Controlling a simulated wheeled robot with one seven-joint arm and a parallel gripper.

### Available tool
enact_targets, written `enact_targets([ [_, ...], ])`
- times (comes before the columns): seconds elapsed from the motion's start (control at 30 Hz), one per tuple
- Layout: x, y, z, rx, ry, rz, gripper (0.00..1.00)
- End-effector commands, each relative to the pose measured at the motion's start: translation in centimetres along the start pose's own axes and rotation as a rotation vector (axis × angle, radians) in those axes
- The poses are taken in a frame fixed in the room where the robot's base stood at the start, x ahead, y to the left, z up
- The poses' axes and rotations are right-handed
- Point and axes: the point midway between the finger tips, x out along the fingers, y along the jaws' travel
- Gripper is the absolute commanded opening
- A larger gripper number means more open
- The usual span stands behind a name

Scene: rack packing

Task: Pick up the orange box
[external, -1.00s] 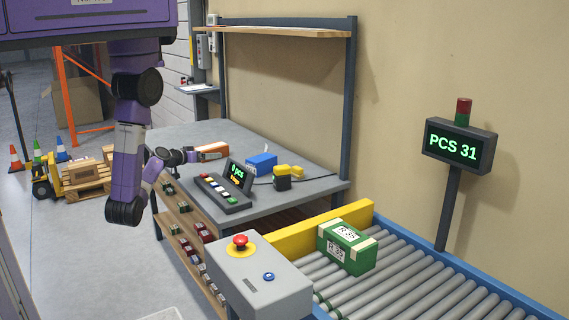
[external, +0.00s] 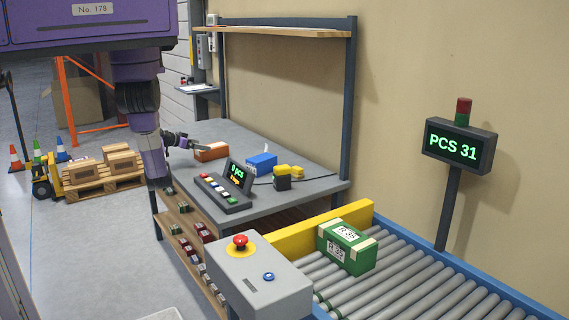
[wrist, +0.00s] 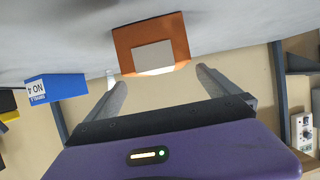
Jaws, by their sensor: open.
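The orange box (external: 211,152) lies on the grey worktable (external: 285,205) near its left side. It has a pale label, and in the wrist view the orange box (wrist: 125,45) shows at top centre, beyond the fingertips. My gripper (external: 199,145) is at the left end of the box, close to it; I cannot tell whether it touches. In the wrist view my gripper (wrist: 157,77) has its two fingers wide apart with nothing between them.
A blue box (external: 261,164) stands right of the orange box, with a yellow and black item (external: 283,178) beyond. A button panel with a display (external: 225,190) sits at the table's front. A shelf (external: 280,31) spans above. A green box (external: 345,247) is on the roller conveyor (external: 440,290).

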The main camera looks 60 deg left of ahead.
Motion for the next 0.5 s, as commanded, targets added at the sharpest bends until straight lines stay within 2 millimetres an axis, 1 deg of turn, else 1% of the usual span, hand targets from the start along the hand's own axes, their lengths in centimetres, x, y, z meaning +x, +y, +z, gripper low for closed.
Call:
enact_targets([
  [0.1,1.4,0.1,-0.1,0.0,0.0,0.003,1.0],
  [0.27,2.9,0.1,-0.1,0.0,0.0,0.002,1.0],
  [0.5,6.2,-0.1,0.1,0.0,0.002,0.001,1.0],
])
